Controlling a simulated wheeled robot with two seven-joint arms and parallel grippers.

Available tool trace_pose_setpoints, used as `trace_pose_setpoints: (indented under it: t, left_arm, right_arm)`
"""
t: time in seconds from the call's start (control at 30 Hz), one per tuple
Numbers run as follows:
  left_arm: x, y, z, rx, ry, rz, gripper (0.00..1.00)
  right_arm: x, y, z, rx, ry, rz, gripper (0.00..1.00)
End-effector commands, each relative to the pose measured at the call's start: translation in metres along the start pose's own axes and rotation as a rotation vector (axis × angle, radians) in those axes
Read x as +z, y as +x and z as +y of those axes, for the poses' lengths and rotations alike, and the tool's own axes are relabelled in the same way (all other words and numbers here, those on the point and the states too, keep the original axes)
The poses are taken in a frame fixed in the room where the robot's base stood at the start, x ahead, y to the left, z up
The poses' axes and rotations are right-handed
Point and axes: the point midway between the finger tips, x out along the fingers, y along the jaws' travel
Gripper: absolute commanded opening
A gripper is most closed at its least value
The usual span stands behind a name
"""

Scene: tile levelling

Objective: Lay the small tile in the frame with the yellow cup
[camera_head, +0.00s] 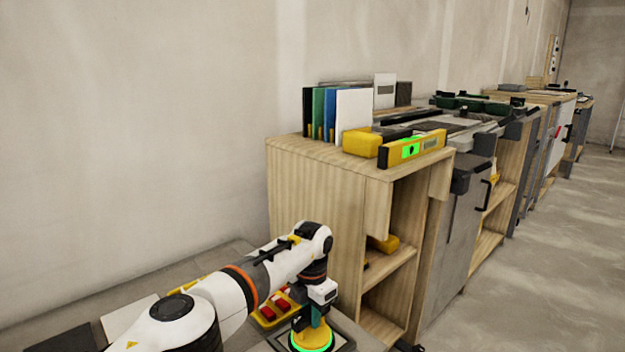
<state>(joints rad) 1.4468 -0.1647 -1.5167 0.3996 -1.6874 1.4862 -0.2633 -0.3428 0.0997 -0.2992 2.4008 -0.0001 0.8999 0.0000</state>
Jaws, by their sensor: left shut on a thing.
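My left gripper (318,312) points down at the bottom of the view and is shut on the yellow cup (312,333). The cup has a glowing green ring around its base. Around and below the cup is a dark, light-edged square, the frame (345,346), cut off by the bottom edge of the picture. I cannot tell whether a tile is under the cup or whether the cup touches anything. A white tile (130,316) and a dark tile (66,340) lie on the grey bench at the lower left. My right gripper is out of view.
A yellow tray with red pieces (276,309) sits just behind my left gripper. A wooden cabinet (315,200) stands close to its right, with upright coloured panels (352,110) and a yellow level (412,149) on top. The wall is behind.

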Motion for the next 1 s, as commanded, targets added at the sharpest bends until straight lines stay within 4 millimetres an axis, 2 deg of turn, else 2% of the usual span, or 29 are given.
trace_pose_setpoints:
  t: [0.23,0.27,0.4,0.63,0.77,0.87,1.0]
  left_arm:
    - [0.000,0.000,0.000,0.000,0.000,0.001,0.00]
    - [0.000,0.000,0.000,0.000,0.000,0.001,0.25]
    - [0.000,0.001,0.000,0.000,0.000,0.000,0.45]
    - [0.000,0.002,0.000,0.001,0.000,-0.002,0.45]
    - [0.000,-0.005,0.000,0.000,0.000,0.000,0.45]
    - [0.000,-0.020,-0.001,0.000,0.000,0.001,0.45]
    - [0.000,-0.053,-0.001,-0.002,0.000,0.002,0.45]
  right_arm:
    - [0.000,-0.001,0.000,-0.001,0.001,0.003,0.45]
    - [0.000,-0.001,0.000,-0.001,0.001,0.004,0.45]
    - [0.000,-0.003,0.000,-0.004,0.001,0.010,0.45]
    - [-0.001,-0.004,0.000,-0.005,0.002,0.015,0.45]
    - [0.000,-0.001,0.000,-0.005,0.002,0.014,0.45]
    - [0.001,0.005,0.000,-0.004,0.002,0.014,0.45]
    - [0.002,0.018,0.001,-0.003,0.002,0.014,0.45]
